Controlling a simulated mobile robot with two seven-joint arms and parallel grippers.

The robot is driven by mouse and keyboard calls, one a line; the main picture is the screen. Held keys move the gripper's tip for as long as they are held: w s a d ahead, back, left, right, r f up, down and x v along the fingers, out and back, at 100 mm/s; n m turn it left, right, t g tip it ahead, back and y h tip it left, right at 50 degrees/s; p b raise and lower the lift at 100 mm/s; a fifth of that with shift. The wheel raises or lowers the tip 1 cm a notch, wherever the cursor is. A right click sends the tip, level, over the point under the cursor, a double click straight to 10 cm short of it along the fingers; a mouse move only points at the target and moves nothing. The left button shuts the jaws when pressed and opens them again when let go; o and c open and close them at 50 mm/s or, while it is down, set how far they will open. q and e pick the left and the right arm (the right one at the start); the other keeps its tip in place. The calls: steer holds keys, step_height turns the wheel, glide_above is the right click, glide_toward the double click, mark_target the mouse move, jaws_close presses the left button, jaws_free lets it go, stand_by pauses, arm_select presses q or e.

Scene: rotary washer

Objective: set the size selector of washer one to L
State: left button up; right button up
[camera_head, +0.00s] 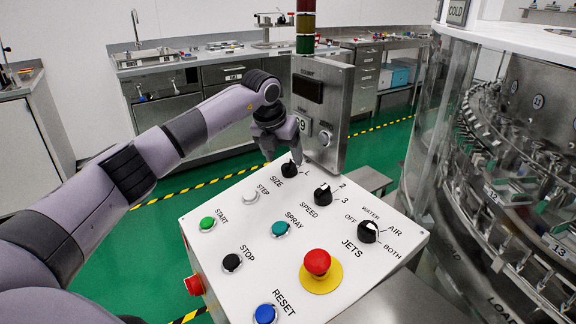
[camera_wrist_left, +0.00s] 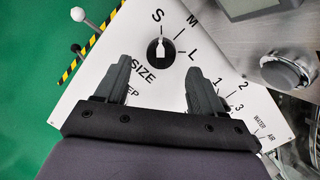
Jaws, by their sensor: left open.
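The size selector (camera_head: 289,170) is a black round knob near the far corner of a white control panel (camera_head: 243,267). In the left wrist view the knob (camera_wrist_left: 161,50) carries a white pointer that points up, roughly toward the S. The printed S, M and L lie around its upper and right side. My left gripper (camera_head: 283,148) is above and close to the knob in the head view. In the left wrist view the left gripper (camera_wrist_left: 157,66) has its two dark fingers spread wide, empty, with the knob beyond and between them. My right gripper is not seen.
The speed knob (camera_head: 322,194), the jets knob (camera_head: 368,232) and the red emergency button (camera_head: 317,263) share the panel with several coloured push buttons. A grey count box (camera_head: 322,110) stands just behind the size knob. The rotary washer (camera_head: 515,150) is on the right.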

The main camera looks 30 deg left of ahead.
mark_target(287, 165)
arm_select(q)
steer(key=x, duration=0.4)
steer(key=shift+d, duration=0.1)
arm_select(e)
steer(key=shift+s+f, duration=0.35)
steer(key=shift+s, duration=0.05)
arm_select(q)
steer(key=c, duration=1.1)
steer(key=shift+o, duration=0.3)
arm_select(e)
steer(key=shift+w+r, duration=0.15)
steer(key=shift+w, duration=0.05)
